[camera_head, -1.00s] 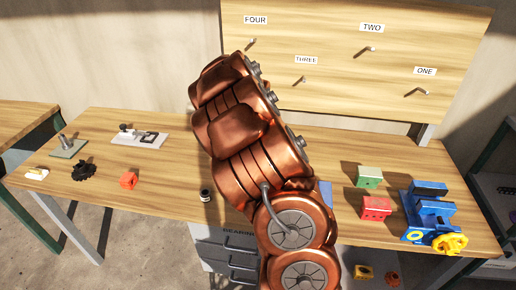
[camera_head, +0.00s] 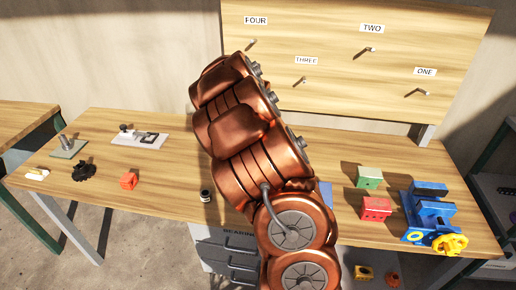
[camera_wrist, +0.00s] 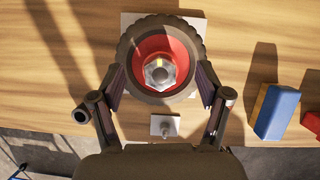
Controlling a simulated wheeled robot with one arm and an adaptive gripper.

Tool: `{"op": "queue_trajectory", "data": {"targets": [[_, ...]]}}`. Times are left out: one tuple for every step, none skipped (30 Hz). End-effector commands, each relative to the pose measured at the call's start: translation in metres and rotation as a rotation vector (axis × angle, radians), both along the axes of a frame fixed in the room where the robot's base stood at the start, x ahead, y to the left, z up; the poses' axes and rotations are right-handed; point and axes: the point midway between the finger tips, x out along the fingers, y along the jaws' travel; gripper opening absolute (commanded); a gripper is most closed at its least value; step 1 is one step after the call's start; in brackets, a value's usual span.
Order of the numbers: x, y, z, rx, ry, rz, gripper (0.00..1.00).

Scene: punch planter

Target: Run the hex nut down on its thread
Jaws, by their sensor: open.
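The hex nut (camera_wrist: 159,73) is a silver piece at the centre of a wheel with a red hub (camera_wrist: 180,52) and a dark tyre (camera_wrist: 194,32), in the wrist view. A bright thread end (camera_wrist: 158,62) shows in the middle of the nut. I cannot tell how far down the nut sits. My gripper (camera_wrist: 161,78) is open, its two fingers spread left and right of the nut at the lower edge of the tyre. I cannot tell whether the fingers touch the tyre. In the head view my arm hides the wheel, the nut and the gripper.
A white plate (camera_wrist: 192,20) lies under the wheel. A small plate with a grey pin (camera_wrist: 165,128) is between the fingers. A blue vise (camera_head: 428,207) is at the bench's right.

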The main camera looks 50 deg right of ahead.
Motion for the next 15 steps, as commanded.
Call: {"op": "queue_trajectory", "data": {"targets": [[0.0,0.0,0.0,0.0,0.0,0.0,0.76],[0.0,0.0,0.0,0.0,0.0,0.0,0.76],[0.0,0.0,0.0,0.0,0.0,0.0,0.76],[0.0,0.0,0.0,0.0,0.0,0.0,0.76],[0.0,0.0,0.0,0.0,0.0,0.0,0.76],[0.0,0.0,0.0,0.0,0.0,0.0,0.76],[0.0,0.0,0.001,0.0,0.0,0.0,0.76],[-0.001,0.0,0.002,0.0,0.0,0.0,0.76],[-0.001,0.001,0.004,0.0,0.0,0.0,0.76],[-0.001,0.001,0.005,-0.001,-0.001,0.0,0.76],[-0.002,0.002,0.008,-0.001,-0.001,0.0,0.76],[-0.003,0.003,0.011,-0.001,-0.001,0.0,0.76],[-0.004,0.004,0.014,-0.001,-0.001,0.0,0.76],[-0.004,0.005,0.017,-0.001,-0.001,0.0,0.76],[-0.006,0.006,0.022,-0.002,-0.001,0.0,0.76]]}}
